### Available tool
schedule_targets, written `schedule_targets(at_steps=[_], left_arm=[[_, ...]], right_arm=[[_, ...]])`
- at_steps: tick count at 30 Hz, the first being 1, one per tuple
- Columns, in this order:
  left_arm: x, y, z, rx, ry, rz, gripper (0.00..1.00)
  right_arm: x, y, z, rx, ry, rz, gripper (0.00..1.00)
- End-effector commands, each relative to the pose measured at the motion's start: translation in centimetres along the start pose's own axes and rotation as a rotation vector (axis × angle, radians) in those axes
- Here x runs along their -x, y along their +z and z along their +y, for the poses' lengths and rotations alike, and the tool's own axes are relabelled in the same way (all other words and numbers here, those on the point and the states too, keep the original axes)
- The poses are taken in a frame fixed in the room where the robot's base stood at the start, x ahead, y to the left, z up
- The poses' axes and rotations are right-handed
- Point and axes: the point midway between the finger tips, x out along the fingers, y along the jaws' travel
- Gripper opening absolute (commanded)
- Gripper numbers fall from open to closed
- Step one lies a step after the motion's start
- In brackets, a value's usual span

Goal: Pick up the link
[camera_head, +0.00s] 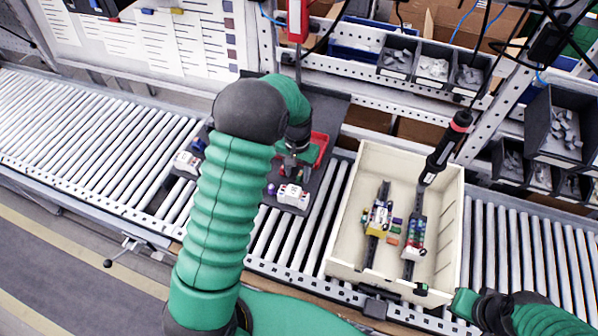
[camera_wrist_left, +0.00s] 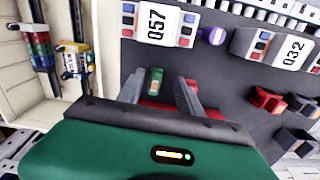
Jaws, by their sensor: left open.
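My left gripper (camera_head: 291,160) is over the dark board, with its fingers pointing down. In the left wrist view its two fingers (camera_wrist_left: 160,84) are apart. A small green piece with an orange mark (camera_wrist_left: 155,79) shows between them, with space on both sides; whether it is the link I cannot tell. A red tray (camera_head: 320,146) lies under and beside the gripper, and part of it shows behind the fingers in the wrist view (camera_wrist_left: 160,104). My right gripper (camera_head: 462,303) is at the lower right, next to the cream crate; its fingers are not clear.
White blocks marked Q57 (camera_wrist_left: 158,25) and Q32 (camera_wrist_left: 290,52) stand on the board, with a purple knob (camera_wrist_left: 214,36) between. The cream crate (camera_head: 342,225) holds two rails with coloured modules. Left rollers (camera_head: 80,115) are clear.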

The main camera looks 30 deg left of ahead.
Motion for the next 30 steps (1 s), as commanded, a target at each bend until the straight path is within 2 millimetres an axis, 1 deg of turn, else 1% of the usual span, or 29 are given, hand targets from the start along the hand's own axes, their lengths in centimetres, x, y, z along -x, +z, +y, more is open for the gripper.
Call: schedule_targets(at_steps=[1, 4, 9, 11, 19, 30], left_arm=[[-0.5, 0.0, 0.1, 0.000, -0.001, -0.002, 0.43], [-1.4, -0.1, 0.1, -0.001, -0.002, 0.002, 0.43], [-1.4, 0.0, 0.4, -0.001, -0.003, 0.004, 0.43], [-1.4, 0.0, 0.4, -0.001, -0.003, 0.004, 0.36], [-1.5, -0.1, 0.1, 0.000, -0.001, 0.003, 0.01], [-1.6, 0.0, 0.1, 0.000, -0.002, 0.001, 0.00]], right_arm=[[0.5, -0.1, 0.0, 0.000, 0.000, 0.000, 0.00], [0.6, -0.1, 0.0, -0.001, 0.000, 0.000, 0.00], [0.4, -0.1, 0.0, -0.001, 0.000, 0.000, 0.00], [0.4, -0.1, 0.0, -0.001, 0.000, 0.000, 0.00], [0.4, -0.1, 0.0, -0.001, 0.000, 0.000, 0.00], [0.4, -0.1, 0.0, -0.001, 0.000, 0.000, 0.00]])
